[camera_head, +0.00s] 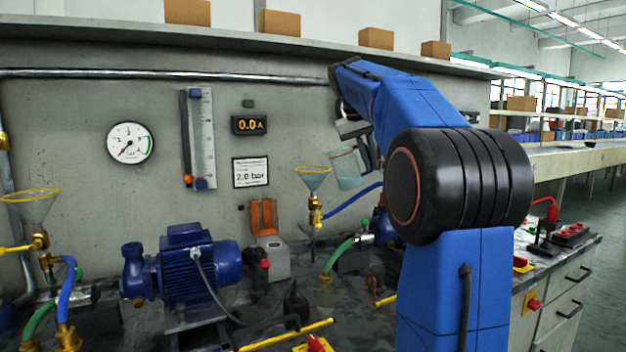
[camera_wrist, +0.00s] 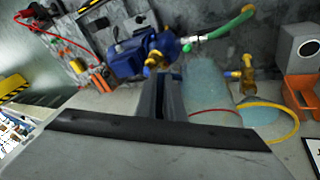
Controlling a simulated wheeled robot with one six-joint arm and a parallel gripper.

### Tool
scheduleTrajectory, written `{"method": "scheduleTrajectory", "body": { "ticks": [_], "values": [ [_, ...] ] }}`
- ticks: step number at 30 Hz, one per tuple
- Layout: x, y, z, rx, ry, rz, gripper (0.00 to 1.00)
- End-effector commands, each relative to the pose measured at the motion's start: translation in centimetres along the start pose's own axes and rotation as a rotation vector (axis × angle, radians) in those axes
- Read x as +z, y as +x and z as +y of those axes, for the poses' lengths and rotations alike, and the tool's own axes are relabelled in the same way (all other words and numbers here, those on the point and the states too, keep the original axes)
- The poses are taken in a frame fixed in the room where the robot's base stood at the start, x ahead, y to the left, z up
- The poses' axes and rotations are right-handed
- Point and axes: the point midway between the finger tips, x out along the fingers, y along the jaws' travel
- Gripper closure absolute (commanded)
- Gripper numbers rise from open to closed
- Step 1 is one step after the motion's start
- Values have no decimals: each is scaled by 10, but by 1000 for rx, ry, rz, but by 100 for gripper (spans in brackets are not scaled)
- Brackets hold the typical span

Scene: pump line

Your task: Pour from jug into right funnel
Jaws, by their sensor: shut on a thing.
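My gripper (camera_head: 364,148) is shut on the jug's handle. The jug (camera_head: 346,170) is a translucent pale blue-green vessel, tilted slightly, just right of the right funnel in the head view. The right funnel (camera_head: 313,178) has a yellow rim and a greenish cone above a brass fitting. In the wrist view the jug (camera_wrist: 207,88) with a red line is beside the gripper fingers (camera_wrist: 165,98), and the yellow funnel rim (camera_wrist: 297,122) shows partly behind it. No stream is visible between jug and funnel. The liquid level is hard to tell.
A left funnel (camera_head: 33,205) stands far left. A blue pump (camera_head: 185,265) and an orange-topped grey box (camera_head: 270,250) stand on the bench. The wall carries a gauge (camera_head: 130,142) and a display (camera_head: 249,125). A shelf (camera_head: 230,40) with boxes runs above. Hoses surround the right funnel's fitting.

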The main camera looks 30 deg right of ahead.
Motion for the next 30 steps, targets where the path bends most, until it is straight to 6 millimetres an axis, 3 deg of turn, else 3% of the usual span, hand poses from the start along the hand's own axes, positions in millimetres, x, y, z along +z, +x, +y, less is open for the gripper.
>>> {"method": "scheduleTrajectory", "body": {
  "ticks": [8,30],
  "values": [
    [-2,-3,1,3,-2,2,100],
    [-16,-46,16,5,-3,1,100]
  ]
}}
